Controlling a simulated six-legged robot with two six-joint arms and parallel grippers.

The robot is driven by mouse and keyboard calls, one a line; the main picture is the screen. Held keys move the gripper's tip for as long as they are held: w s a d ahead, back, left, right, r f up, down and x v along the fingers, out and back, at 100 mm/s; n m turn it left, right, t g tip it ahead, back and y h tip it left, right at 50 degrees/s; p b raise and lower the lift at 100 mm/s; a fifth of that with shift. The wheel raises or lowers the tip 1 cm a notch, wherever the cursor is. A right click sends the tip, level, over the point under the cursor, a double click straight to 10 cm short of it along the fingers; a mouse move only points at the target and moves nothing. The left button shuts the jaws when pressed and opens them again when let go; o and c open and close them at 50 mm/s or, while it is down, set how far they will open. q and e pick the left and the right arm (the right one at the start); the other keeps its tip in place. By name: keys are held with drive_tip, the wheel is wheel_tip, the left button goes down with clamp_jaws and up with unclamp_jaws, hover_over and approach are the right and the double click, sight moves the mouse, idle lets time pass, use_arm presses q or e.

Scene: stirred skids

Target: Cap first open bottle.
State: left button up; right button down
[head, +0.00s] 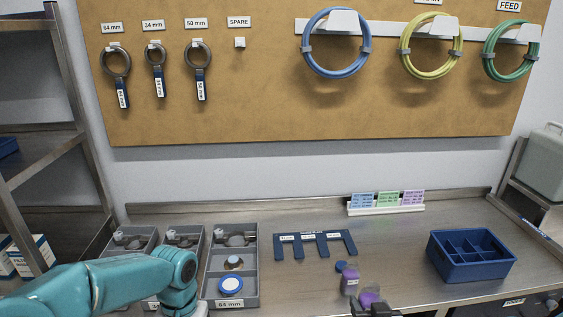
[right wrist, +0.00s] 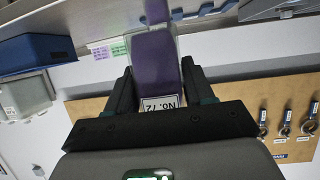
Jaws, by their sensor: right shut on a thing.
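My right gripper (head: 374,307) is at the bottom edge of the head view, right of centre. In the right wrist view its two fingers (right wrist: 160,90) are shut on a purple item (right wrist: 153,58) with a white label reading "No. 72". Its top shows as a purple patch in the head view (head: 368,297). I cannot tell whether either bottle top is open. My left arm comes in from the left; its gripper is out of view.
A grey tray (head: 254,285) marked 64 mm holds a blue-and-white disc (head: 231,285); similar trays stand left of it. A slotted blue rack (head: 314,234) lies behind the bottle. A blue divided crate (head: 470,271) stands at right. Bare steel bench lies between bottle and crate.

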use_arm(q)
drive_tip(key=shift+s+r, duration=0.1)
use_arm(e)
drive_tip(key=shift+s+r, duration=0.1)
drive_tip(key=shift+s, duration=0.05)
drive_tip(key=shift+s+a+f, duration=0.2)
drive_tip(key=shift+a+f, duration=0.05)
drive_tip(key=shift+a, duration=0.1)
drive_tip(key=s+a+f+n+g+y, duration=0.1)
drive_tip(key=s+a+f+n+y, duration=0.2)
drive_tip(key=a, duration=0.4)
drive_tip(key=s+a+f+n+g+y, duration=0.2)
drive_tip(key=s+a+f+n+y, duration=0.1)
drive_tip(key=a, duration=0.4)
drive_tip(key=f+n+y, duration=0.1)
drive_tip(key=n+y, duration=0.1)
drive_tip(key=shift+s+a+f+y, duration=0.2)
drive_tip(key=shift+s+f+y, duration=0.15)
drive_tip(key=shift+f+y, duration=0.05)
